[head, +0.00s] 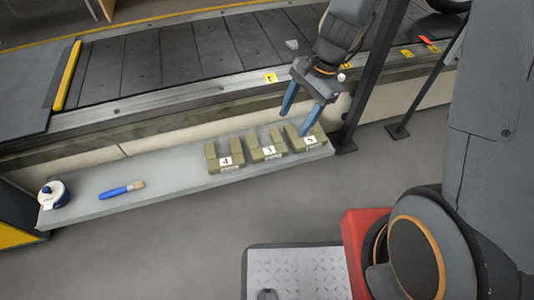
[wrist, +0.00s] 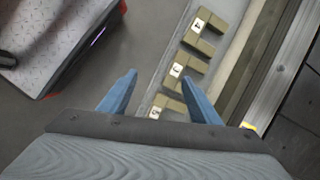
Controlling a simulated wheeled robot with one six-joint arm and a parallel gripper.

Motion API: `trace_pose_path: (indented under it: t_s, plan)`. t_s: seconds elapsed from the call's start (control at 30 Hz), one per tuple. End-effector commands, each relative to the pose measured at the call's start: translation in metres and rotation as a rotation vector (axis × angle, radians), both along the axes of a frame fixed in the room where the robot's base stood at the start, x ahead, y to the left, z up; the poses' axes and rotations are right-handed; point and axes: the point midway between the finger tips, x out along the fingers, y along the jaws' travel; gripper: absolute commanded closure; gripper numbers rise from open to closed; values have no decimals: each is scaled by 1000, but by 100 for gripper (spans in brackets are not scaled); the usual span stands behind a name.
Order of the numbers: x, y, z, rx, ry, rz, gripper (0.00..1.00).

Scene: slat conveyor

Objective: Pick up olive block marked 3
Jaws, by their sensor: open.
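The olive block marked 3 (head: 267,146) is the middle of three notched blocks in a row on a grey shelf (head: 160,176). In the wrist view the middle block (wrist: 188,68) lies ahead of my fingers, its label too small to read. My gripper (head: 296,119) is open and empty, above and near the right-hand block, whose label looks like a 5 (head: 306,140).
The block marked 4 (head: 225,160) sits just left. A blue-handled brush (head: 120,190) and a white-and-blue roll (head: 53,194) lie farther left on the shelf. The slat conveyor (head: 170,62) runs behind; a dark post (head: 372,75) stands right of my gripper.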

Motion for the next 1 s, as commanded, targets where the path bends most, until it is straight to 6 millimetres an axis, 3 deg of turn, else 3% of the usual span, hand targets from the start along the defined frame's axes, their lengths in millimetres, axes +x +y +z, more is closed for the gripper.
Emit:
trace_pose_path:
  t_s: [0.03,0.1,0.3,0.7,1.0]
  plan:
    - [10,5,-32,6,19,-40,43]
    - [20,10,-58,15,40,-101,43]
    - [42,23,-114,33,89,-237,43]
    - [51,37,-156,40,113,-307,43]
    - [51,45,-174,40,113,-306,43]
